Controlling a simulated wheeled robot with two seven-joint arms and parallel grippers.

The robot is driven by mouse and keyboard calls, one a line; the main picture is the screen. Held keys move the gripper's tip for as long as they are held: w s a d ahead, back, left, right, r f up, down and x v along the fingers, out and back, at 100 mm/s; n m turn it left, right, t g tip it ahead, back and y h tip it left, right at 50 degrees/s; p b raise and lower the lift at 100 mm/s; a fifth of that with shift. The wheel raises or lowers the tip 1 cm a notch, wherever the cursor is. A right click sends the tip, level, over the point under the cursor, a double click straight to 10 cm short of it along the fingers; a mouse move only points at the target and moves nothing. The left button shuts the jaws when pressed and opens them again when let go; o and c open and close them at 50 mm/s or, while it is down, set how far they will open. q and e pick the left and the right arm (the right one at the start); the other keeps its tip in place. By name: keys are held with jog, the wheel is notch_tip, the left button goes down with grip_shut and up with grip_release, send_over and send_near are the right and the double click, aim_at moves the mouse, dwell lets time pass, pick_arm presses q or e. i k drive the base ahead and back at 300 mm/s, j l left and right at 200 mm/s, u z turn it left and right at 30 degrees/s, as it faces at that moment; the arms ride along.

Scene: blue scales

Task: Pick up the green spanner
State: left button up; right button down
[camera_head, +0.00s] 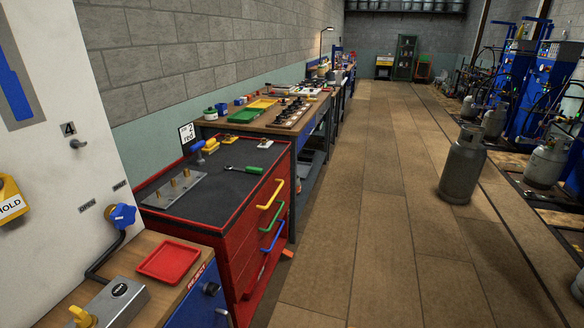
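A spanner with a green handle (251,170) and a silver head lies flat on the dark top of the red tool cabinet (222,185), close to its right edge. Its head points left. A grey metal plate with several brass pegs (174,189) lies to its left on the same top. A blue-handled tool and a yellow item (208,146) are behind it, near the back of the cabinet. A small white piece with a dark mark (263,143) is at the back right. Neither of my grippers is in view.
A workbench with a green tray (246,115) is behind. A grey gas cylinder (462,168) stands right; the floor between is clear.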

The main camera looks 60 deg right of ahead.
aim_at(251, 170)
jog(key=z, duration=1.65)
jog(key=i+l+u, duration=0.4)
jog(key=l+u, duration=0.15)
